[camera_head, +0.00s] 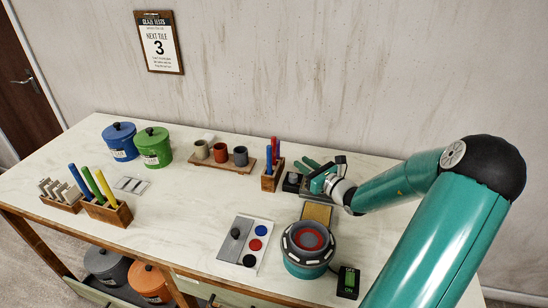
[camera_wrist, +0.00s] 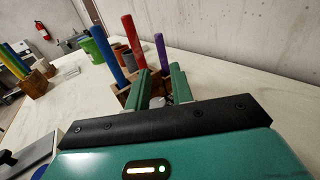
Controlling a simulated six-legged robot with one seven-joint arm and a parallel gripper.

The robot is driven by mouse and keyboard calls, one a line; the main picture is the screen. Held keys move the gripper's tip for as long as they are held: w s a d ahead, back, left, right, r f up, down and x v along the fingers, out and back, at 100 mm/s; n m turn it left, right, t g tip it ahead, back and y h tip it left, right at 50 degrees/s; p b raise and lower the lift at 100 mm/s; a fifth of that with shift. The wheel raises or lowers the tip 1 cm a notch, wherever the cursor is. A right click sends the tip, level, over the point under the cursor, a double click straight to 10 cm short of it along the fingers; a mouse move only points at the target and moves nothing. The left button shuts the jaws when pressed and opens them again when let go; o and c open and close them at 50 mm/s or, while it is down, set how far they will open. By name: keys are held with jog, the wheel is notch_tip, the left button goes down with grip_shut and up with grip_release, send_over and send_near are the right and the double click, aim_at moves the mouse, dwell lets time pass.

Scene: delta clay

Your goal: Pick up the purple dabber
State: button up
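The purple dabber (camera_wrist: 161,52) stands upright in a wooden holder (camera_head: 269,181) together with a red dabber (camera_wrist: 129,30) and a blue dabber (camera_wrist: 112,57). In the head view the dabbers stand close together at the back right of the table, and the purple one is hard to make out. My gripper (camera_head: 307,167) is just right of the holder. In the wrist view my gripper (camera_wrist: 163,82) points toward the holder with its two green fingers apart. The purple dabber shows beyond the gap between the fingertips, and nothing is held. The fingers hide part of the holder.
A wooden board with cups (camera_head: 221,157) lies left of the holder. A round teal device (camera_head: 306,262) and a tray with colour pads (camera_head: 250,258) are nearer the front. Another holder with yellow, green and blue sticks (camera_head: 106,214) stands at left. The middle of the table is clear.

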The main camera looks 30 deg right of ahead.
aim_at(279, 145)
jog(key=shift+w+a+r, duration=0.1)
jog(key=shift+w+a, duration=0.15)
jog(key=shift+w, duration=2.05)
jog(key=shift+w+a+r, duration=0.1)
jog(key=shift+w+a, duration=0.1)
jog(key=shift+w, duration=2.05)
jog(key=shift+w+a, duration=0.25)
jog(key=shift+w, duration=2.05)
grip_shut()
